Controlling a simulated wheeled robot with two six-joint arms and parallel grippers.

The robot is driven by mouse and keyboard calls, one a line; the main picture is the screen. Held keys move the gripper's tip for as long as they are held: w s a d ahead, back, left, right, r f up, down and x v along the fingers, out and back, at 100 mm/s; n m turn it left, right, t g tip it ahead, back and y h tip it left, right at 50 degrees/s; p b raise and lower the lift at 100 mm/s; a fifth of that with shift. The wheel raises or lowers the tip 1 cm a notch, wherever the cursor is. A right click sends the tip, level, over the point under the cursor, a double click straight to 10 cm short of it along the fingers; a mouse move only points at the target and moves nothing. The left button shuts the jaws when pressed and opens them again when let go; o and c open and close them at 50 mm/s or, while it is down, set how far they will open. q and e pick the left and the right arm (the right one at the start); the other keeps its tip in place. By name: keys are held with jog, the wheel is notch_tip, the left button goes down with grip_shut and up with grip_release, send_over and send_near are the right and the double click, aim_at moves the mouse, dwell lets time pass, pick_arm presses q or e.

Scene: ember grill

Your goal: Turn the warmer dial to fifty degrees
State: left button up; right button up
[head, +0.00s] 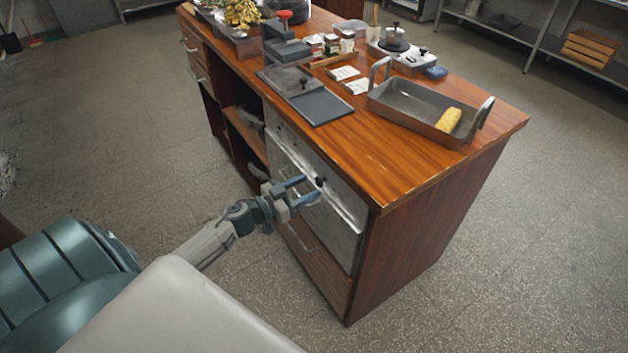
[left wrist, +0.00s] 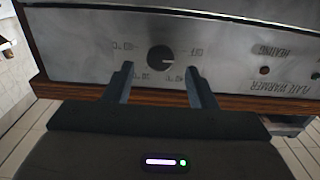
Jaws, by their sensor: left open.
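The warmer dial is a small round black knob (head: 320,181) on the grey metal front of the warmer drawer (head: 340,215) in the counter. In the left wrist view the dial (left wrist: 160,59) sits among printed marks that appear upside down, with "OFF" at its upper right; the other marks are too blurred to read surely. A pale pointer line on it points right. My left gripper (head: 311,187) is open in front of the panel. In the left wrist view its fingers (left wrist: 160,70) stand apart on both sides of the dial, not visibly touching it. My right gripper is out of view.
A reddish lamp (left wrist: 264,70) and "HEATING" and "PLATE WARMER" lettering show on the panel. A grey tray (head: 400,103) with a yellow item (head: 448,120) and a dark board (head: 320,108) lie on the wooden countertop (head: 400,155). The floor is clear on the right.

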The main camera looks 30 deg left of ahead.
aim_at(317, 182)
pick_arm(q)
jog(key=shift+x, duration=1.15)
jog(key=shift+w+d+p, duration=0.15)
jog(key=shift+w+p, duration=0.2)
jog(key=shift+w, duration=0.1)
jog(key=c, duration=0.9)
jog(key=shift+c, duration=0.2)
